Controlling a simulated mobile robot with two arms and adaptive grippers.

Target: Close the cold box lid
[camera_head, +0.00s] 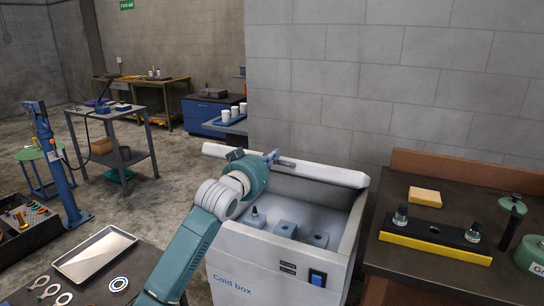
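The cold box (265,262) is a pale chest with "Cold box" lettering and a blue switch on its front. Its interior is open to view and holds several grey-blue blocks, one with a small metal part on top. The white lid (325,174) is raised along the far edge of the box. My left gripper (268,160) is above the box's left part, its fingers at the lid and overlapping it in view. I cannot tell whether they touch it, or whether they are open or shut. My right gripper is out of view.
A dark bench (410,265) to the right holds a yellow block (425,197), a yellow-edged fixture (435,240) and a green container. At lower left, a table (135,270) carries a metal tray (95,253) and rings. A block wall stands behind the box.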

